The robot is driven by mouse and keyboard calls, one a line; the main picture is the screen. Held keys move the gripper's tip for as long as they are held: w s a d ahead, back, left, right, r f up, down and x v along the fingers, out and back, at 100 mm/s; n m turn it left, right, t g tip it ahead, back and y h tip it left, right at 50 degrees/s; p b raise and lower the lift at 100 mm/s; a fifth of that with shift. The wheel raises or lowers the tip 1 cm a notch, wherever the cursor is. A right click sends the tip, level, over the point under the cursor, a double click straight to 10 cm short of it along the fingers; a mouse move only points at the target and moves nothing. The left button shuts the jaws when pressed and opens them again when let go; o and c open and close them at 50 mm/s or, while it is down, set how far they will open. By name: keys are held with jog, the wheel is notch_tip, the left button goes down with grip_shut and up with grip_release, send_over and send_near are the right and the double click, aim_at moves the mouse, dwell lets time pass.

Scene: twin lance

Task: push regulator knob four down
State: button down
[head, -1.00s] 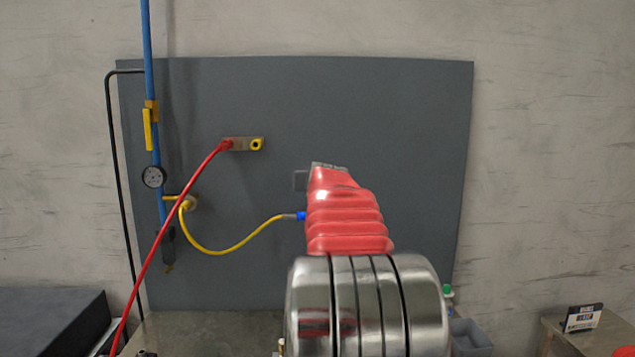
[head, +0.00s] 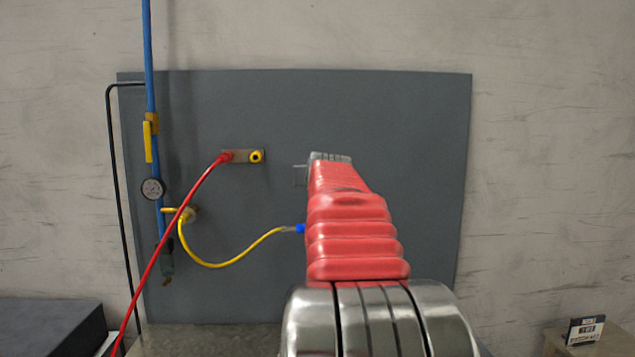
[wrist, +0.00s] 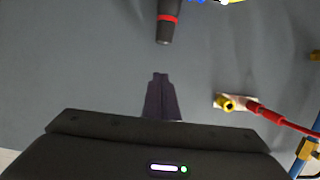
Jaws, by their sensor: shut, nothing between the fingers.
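In the wrist view, a black cylindrical knob with a red ring (wrist: 167,28) stands at the top centre. I take it to be the regulator knob; no number shows. My gripper (wrist: 161,78) is shut and empty, its dark fingers pointing toward the knob's end, with a visible gap between them in the picture. In the head view my red arm covers the knob and the gripper. A blue connector (head: 300,228) with a yellow hose (head: 222,264) runs behind the arm there.
The grey panel (head: 400,120) fills the wall behind. A red hose (head: 178,222) plugs into a small plate beside a yellow port (head: 256,156). A blue pipe (head: 150,60) with a gauge (head: 152,189) stands left. The panel is bare right of my arm.

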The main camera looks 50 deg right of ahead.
jog(key=shift+v, duration=3)
jog(key=s+a+f+n+g+y, duration=0.1)
jog(key=a+f+g+y, duration=0.15)
jog(key=a+f, duration=0.65)
jog(key=s+a+f+g+y, duration=0.1)
jog(key=a+f+y, duration=0.4)
jog(key=f, duration=0.6)
jog(key=s+a+f+n+y, duration=0.1)
jog(key=s+a+f+n, duration=0.2)
jog(key=a, duration=0.9)
jog(key=s+a+f+n+y, duration=0.1)
jog(key=s+a+f+n, duration=0.2)
jog(key=a, duration=0.9)
jog(key=s+a+f+n+g+y, duration=0.1)
jog(key=s+a+f, duration=0.5)
jog(key=a, duration=0.6)
jog(key=shift+s+a+f+n+y, duration=0.4)
jog(key=shift+f+n+y, duration=0.15)
jog(key=shift+f+n, duration=0.3)
